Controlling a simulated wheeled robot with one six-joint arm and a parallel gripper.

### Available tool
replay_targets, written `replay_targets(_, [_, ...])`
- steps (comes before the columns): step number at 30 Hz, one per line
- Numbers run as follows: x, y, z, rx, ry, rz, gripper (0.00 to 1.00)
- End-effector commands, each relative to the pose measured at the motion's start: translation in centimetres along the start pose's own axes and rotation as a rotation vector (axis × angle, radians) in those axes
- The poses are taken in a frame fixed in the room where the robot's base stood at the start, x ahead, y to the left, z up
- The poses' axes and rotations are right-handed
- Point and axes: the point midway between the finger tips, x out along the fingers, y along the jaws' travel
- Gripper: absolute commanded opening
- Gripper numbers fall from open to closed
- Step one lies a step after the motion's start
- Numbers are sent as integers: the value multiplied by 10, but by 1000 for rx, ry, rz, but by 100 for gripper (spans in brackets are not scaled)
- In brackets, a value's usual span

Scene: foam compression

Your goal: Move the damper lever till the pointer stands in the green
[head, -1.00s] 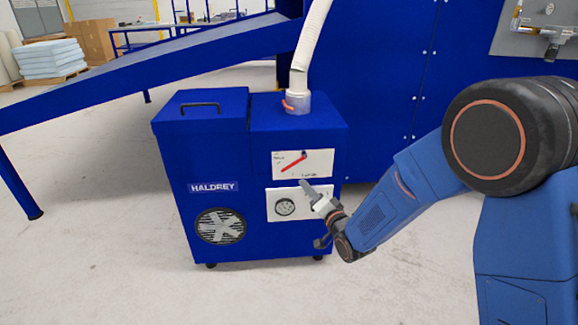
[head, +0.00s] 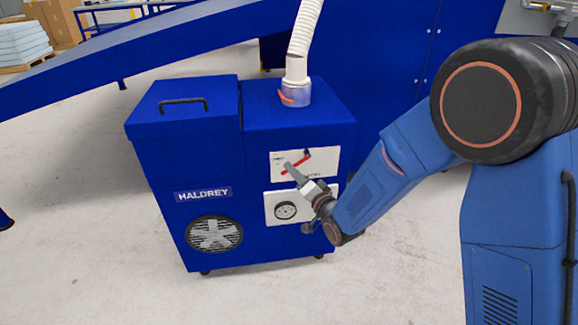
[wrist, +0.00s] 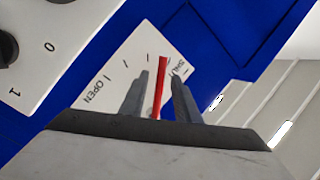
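The red damper lever (head: 297,160) sits on a white plate (head: 325,158) on the front of the blue HALDREY cabinet. In the wrist view the lever (wrist: 159,88) stands between my two fingers, towards the "SHUT" end of a scale marked "OPEN" at its other end. In the head view my gripper (head: 289,170) overlaps the lower plate edge. The round gauge (head: 285,211) is below; its pointer and green zone are too small to read.
The blue cabinet (head: 170,140) carries a pale hose (head: 304,40) on top and a fan grille (head: 215,234) in front. A dark knob marked 0 and 1 (wrist: 6,48) is at the left in the wrist view. Clear floor lies in front.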

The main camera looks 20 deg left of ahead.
Motion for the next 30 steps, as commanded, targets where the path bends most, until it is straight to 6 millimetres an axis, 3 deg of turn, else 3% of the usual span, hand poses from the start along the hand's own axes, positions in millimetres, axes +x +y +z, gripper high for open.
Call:
replay_targets(12, [-2,-1,1,0,0,0,29])
replay_targets(13, [-2,0,1,0,0,0,27])
replay_targets(16, [-2,0,1,0,-1,0,3])
replay_targets(17, [-2,0,1,0,-1,0,0])
replay_targets(30, [11,12,-12,-58,-10,17,0])
